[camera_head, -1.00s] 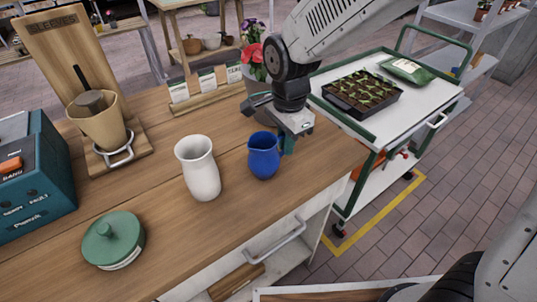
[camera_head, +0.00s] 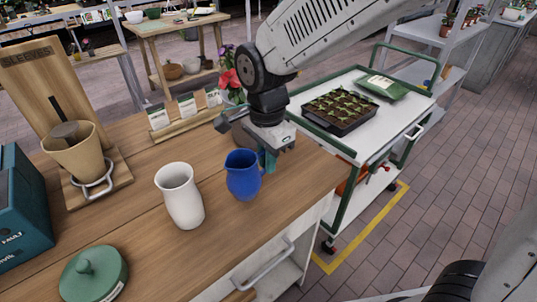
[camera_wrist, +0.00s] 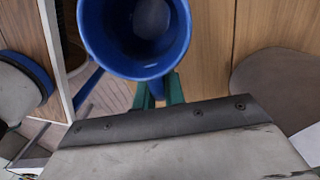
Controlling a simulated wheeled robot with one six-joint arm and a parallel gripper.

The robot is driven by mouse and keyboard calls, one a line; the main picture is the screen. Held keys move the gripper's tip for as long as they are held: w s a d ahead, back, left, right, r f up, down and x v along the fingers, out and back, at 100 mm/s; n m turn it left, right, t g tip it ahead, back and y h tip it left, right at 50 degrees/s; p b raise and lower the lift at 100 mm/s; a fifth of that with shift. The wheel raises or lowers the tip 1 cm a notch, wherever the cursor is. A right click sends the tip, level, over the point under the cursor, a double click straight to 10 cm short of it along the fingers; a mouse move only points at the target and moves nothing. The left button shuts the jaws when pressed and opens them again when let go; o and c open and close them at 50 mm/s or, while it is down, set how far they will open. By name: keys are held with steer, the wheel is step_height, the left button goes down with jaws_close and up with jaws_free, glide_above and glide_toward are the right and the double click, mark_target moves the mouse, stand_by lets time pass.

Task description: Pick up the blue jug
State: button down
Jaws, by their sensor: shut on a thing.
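The blue jug (camera_head: 243,178) is upright at the right part of the wooden counter, with its open mouth facing up. My gripper (camera_head: 268,162) is at its right side, coming down from above. In the wrist view the jug (camera_wrist: 182,48) fills the upper left, and I look into its open top. The green fingertips (camera_wrist: 160,92) are close together against its near side, shut on it. The exact grip point is partly hidden behind the jug. I cannot tell whether the jug's base touches the counter.
A white vase (camera_head: 181,196) stands just left of the jug. A green lid (camera_head: 93,273) lies front left. A wooden dripper stand (camera_head: 100,192), a seed packet rack (camera_head: 180,122) and a flower pot are behind. A white cart (camera_head: 375,118) with a seedling tray (camera_head: 340,110) stands right.

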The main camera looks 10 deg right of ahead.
steer(key=s+a+r, duration=0.1)
steer(key=s+a, duration=0.1)
steer(key=s, duration=1.1)
steer(key=shift+a+r, duration=0.15)
steer(key=shift+a, duration=0.15)
steer(key=shift+s, duration=0.15)
stand_by(1.9)
